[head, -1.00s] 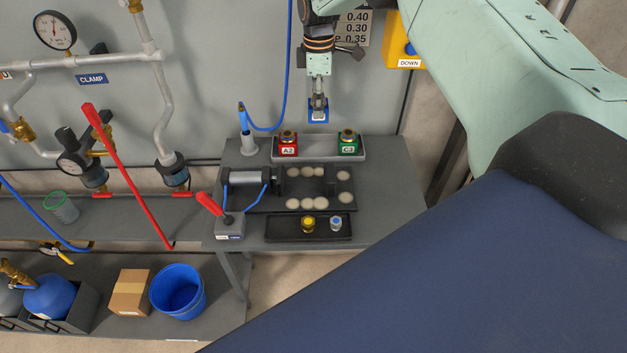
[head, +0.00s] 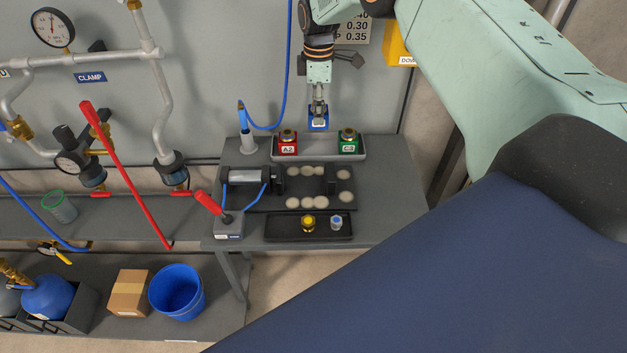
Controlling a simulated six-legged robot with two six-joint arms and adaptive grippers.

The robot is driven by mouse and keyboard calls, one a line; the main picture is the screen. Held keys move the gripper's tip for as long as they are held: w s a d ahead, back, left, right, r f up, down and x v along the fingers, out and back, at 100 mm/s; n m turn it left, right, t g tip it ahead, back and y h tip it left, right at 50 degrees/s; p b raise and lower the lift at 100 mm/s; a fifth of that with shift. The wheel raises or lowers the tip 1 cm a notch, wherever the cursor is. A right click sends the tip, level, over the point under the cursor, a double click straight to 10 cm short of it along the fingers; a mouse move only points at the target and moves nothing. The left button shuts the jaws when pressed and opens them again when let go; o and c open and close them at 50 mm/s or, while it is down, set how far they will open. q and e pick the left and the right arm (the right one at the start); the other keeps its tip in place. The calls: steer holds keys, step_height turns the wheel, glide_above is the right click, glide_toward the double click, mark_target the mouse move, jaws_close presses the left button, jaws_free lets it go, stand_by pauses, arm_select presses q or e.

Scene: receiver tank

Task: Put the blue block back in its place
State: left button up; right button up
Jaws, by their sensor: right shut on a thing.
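The blue block (head: 318,124) with a white label is held by my right gripper (head: 318,108), which points down and is shut on its top. The block hangs above the light grey tray (head: 318,154) at the back of the table, between and a little higher in the picture than the other two blocks. In that tray, a red block (head: 287,144) labelled A2 stands at the left and a green block (head: 348,142) stands at the right. The tray's middle between them is empty. My left gripper is not in view.
A dark fixture (head: 300,190) with pale round discs lies in front of the tray. A black tray (head: 285,229) holds a yellow piece and a small blue-white piece. A blue hose with its stand (head: 248,142) is left of the tray. A red-handled lever (head: 209,204) stands at front left.

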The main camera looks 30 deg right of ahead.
steer(key=shift+f+b, duration=2.75)
steer(key=shift+f, duration=1.4)
steer(key=o, duration=1.3)
steer(key=shift+o, duration=0.2)
steer(key=shift+r+p, duration=3.7)
steer(key=shift+r, duration=1.35)
